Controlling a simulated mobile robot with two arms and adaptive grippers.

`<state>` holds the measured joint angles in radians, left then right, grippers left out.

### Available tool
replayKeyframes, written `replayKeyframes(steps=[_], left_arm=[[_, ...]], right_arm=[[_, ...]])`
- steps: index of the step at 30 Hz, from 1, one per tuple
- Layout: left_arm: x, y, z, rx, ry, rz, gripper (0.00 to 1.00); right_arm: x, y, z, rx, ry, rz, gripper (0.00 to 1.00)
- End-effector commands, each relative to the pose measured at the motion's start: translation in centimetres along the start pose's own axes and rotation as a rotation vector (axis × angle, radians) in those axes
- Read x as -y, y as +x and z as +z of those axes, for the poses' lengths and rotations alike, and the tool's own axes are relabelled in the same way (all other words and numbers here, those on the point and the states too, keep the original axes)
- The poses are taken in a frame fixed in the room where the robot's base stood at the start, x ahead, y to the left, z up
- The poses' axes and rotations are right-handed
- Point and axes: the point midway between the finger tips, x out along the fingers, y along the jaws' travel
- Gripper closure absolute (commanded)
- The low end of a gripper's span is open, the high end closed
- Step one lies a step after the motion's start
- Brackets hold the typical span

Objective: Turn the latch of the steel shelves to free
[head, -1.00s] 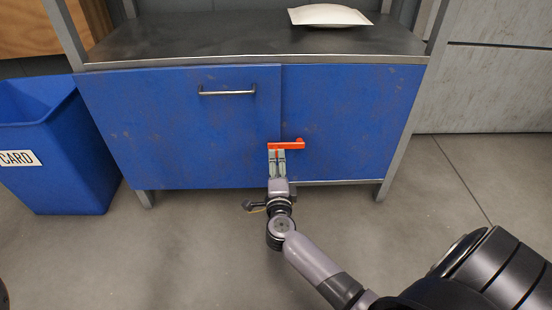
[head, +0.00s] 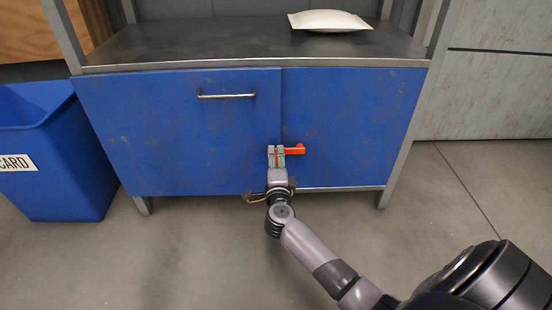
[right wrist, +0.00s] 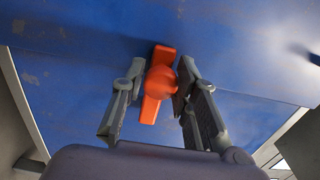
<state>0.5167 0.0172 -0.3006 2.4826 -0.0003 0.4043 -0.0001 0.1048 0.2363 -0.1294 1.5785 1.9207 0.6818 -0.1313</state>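The orange-red latch (head: 296,149) sits on the front of the steel shelves' blue doors, near the seam between them. In the head view its visible arm points right, lying about level; its left part is partly hidden by my right gripper (head: 276,152). In the right wrist view the latch (right wrist: 159,84) lies between the two fingers of the right gripper (right wrist: 162,68). The fingers stand apart on either side of it, with gaps beside its lower arm. The right fingertip is very near the hub; contact is unclear. My left gripper is out of view.
The left blue door (head: 180,130) has a metal bar handle (head: 227,95). A white pillow-like packet (head: 330,20) lies on the steel shelf top (head: 200,42). A blue bin (head: 55,160) stands at the left. The floor in front is clear.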

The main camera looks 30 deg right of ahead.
Motion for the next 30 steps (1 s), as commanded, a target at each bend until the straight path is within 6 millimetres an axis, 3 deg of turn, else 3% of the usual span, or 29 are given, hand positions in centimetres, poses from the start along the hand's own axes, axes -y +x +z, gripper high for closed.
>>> replayKeyframes(steps=[11,30], left_arm=[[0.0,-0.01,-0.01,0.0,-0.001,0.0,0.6],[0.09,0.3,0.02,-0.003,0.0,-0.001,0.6]], right_arm=[[-0.04,-0.03,0.01,0.0,0.0,0.001,1.0],[0.19,-0.06,0.03,0.0,0.022,0.002,1.0]])
